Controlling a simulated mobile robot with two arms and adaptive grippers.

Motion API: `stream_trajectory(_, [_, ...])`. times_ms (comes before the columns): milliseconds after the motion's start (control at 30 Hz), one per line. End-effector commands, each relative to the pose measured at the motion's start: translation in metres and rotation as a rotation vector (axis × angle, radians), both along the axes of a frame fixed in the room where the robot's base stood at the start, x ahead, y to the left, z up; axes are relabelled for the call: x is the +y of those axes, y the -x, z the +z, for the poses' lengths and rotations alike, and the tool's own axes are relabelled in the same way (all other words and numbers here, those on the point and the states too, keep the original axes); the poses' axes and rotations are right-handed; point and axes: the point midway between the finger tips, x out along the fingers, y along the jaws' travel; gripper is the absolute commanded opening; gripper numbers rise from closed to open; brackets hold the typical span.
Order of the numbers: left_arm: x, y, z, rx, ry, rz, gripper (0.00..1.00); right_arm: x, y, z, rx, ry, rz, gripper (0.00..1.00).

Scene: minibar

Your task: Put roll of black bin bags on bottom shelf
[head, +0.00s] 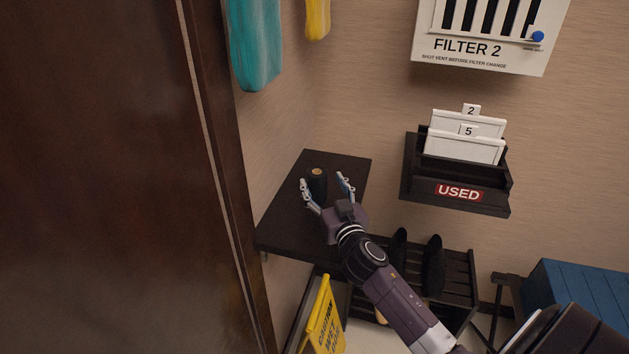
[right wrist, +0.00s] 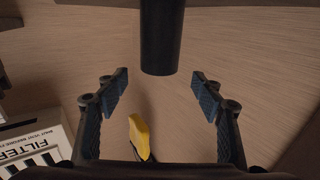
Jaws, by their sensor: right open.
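The roll of black bin bags (head: 317,183) stands upright on a dark wall shelf (head: 287,222) in the head view, with a tan core at its top. My right gripper (head: 325,184) is open, and its fingers point toward the roll, one to each side in the picture. In the right wrist view the roll (right wrist: 161,40) is centred beyond the open fingertips (right wrist: 161,93), with clear space on both sides. I cannot tell which shelf is the bottom one; the area under the dark shelf is partly hidden by my arm. My left gripper is not in view.
A tall dark brown panel (head: 110,180) stands close on the left. A yellow caution sign (head: 325,322) is below the shelf. A slatted black rack (head: 458,290) with dark upright items is lower right. The USED holder (head: 440,203) and a blue box (head: 580,290) are to the right.

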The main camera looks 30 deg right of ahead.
Motion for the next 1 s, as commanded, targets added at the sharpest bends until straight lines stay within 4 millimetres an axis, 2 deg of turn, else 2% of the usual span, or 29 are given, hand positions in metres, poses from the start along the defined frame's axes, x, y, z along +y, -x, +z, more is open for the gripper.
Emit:
stream_trajectory(33, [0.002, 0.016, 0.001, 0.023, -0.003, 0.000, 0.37, -0.002, -0.005, 0.002, 0.000, 0.001, -0.001, 0.61])
stream_trajectory(100, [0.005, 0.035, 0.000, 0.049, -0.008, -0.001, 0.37, -0.003, -0.009, 0.001, 0.001, 0.001, 0.000, 0.61])
stream_trajectory(200, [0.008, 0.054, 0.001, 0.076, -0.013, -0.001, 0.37, -0.004, -0.014, 0.001, 0.001, 0.001, 0.000, 0.61])
stream_trajectory(267, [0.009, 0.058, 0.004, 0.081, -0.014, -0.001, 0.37, -0.006, -0.019, 0.001, 0.001, 0.000, -0.001, 0.61])
stream_trajectory(367, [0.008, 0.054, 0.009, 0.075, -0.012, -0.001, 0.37, -0.010, -0.030, 0.001, 0.001, 0.001, -0.002, 0.61])
stream_trajectory(633, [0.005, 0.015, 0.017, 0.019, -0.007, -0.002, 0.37, -0.018, -0.058, -0.002, 0.001, 0.000, 0.000, 0.61])
stream_trajectory(767, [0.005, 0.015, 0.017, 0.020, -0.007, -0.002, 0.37, -0.019, -0.061, -0.003, 0.002, 0.000, 0.000, 0.61])
stream_trajectory(933, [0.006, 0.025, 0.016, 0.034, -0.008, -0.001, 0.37, -0.019, -0.060, -0.003, 0.002, -0.001, 0.000, 0.61])
stream_trajectory(1000, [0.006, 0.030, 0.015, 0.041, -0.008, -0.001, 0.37, -0.019, -0.060, -0.003, 0.002, -0.001, 0.000, 0.55])
